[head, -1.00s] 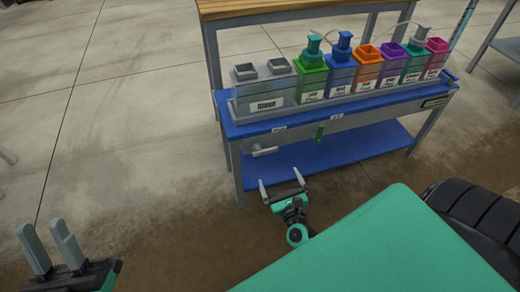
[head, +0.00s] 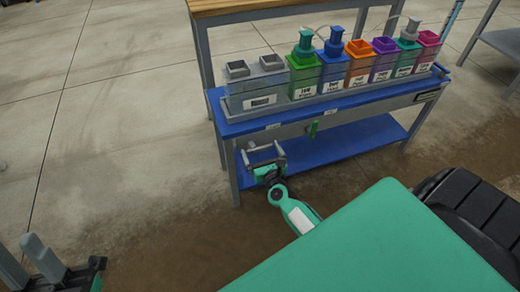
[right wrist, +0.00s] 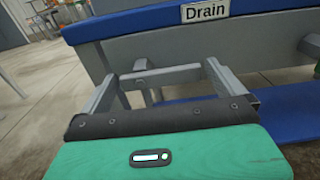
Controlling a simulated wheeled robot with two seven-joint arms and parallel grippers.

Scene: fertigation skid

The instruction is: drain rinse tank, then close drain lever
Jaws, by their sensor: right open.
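The rinse tank (head: 278,98) is the clear box with two grey caps at the left end of the blue-topped skid. I cannot tell its liquid level. The grey drain lever (right wrist: 168,75) sits under the "Drain" label (right wrist: 205,10) on the skid's front rail and lies roughly level. My right gripper (head: 262,153) is open at the skid's front left. In the right wrist view, its fingers (right wrist: 160,84) stand on either side of the lever bar; contact cannot be told. My left gripper (head: 27,262) is open and empty at the lower left, far from the skid, partly cut off.
Several coloured bottles (head: 360,68) stand in a row right of the rinse tank. A green handle (head: 313,129) hangs on the front rail to the right. The blue lower shelf (head: 340,145) is bare. Open concrete floor (head: 110,130) lies to the left.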

